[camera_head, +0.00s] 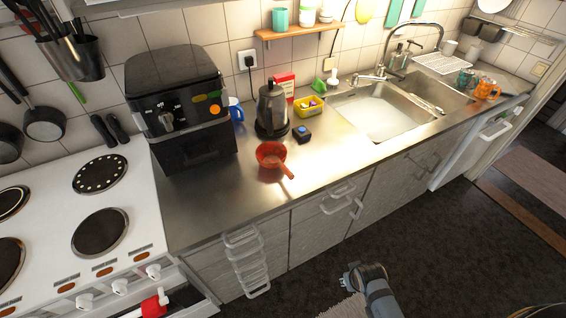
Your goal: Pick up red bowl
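The red bowl (270,154) stands on the steel worktop near its front edge, in the middle of the head view. It looks like a small round bowl with a handle pointing to the lower right. Nothing touches it. Part of one of my arms (378,292) comes up from the bottom edge, over the floor and well below and right of the bowl.
A dark kettle (271,108) and a small dark box with a blue top (301,134) stand close behind the bowl. A black air fryer (180,105) is to the left, beside the white cooker (138,228). A yellow tub (309,107) and the sink (375,112) are to the right.

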